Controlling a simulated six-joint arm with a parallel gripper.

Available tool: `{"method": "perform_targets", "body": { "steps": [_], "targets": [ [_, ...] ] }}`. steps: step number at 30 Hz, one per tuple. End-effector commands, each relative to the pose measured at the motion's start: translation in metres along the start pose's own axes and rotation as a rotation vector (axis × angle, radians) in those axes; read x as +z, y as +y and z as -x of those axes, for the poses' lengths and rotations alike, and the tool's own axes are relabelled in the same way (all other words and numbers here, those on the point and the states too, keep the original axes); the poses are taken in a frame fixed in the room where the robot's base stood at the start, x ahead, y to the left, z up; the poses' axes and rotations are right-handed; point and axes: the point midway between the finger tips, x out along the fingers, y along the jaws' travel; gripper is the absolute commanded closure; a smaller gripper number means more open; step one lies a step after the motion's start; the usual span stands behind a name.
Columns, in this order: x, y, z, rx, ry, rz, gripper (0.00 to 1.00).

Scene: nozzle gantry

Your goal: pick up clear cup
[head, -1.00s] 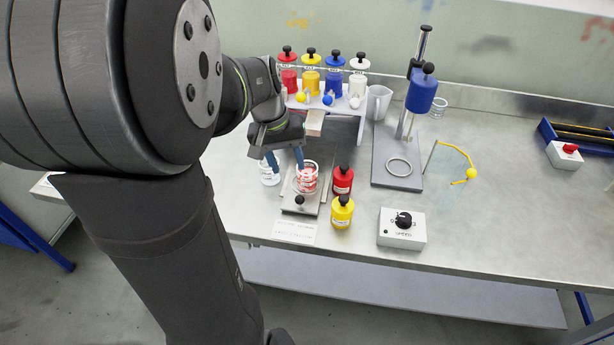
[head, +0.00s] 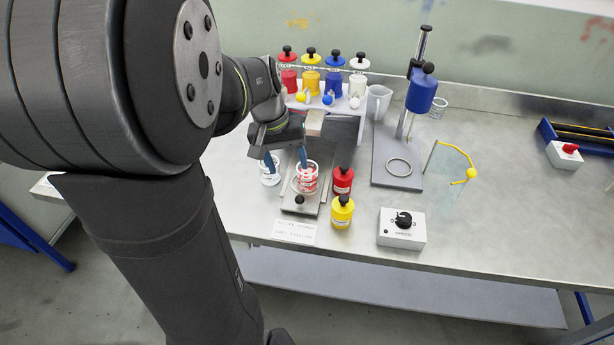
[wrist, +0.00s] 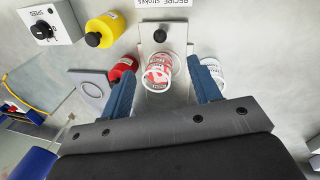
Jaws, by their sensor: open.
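A clear cup with red and white inside or on its wall (head: 307,182) stands on a small metal plate (head: 300,209) with a black knob. It also shows in the wrist view (wrist: 159,72). A second cup, whitish and see-through (head: 269,176), stands just left of the plate and partly shows behind a finger in the wrist view (wrist: 214,69). My gripper (head: 287,163) is open and empty, its blue fingers pointing down above the cups. In the wrist view my gripper (wrist: 163,78) has its fingers on either side of the red-and-white cup, with the right finger overlapping the second cup.
A red bottle (head: 343,181) and a yellow bottle (head: 342,212) stand close right of the plate. A rack (head: 349,105) with several coloured bottles is behind. A stand with a ring (head: 399,167), a yellow-topped clear guard (head: 471,173) and a dial box (head: 402,229) are farther right.

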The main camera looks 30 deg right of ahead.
Motion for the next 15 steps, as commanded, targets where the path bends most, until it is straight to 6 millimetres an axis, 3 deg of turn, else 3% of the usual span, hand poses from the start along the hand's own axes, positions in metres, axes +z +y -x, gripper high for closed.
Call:
{"method": "perform_targets", "body": {
  "steps": [3,11,15],
  "targets": [
    [0.0,0.0,0.0,0.0,0.0,0.0,0.25],
    [-0.001,0.001,0.001,-0.002,0.0,-0.014,0.25],
    [-0.014,0.009,0.007,-0.028,-0.007,-0.175,0.25]
  ]
}}
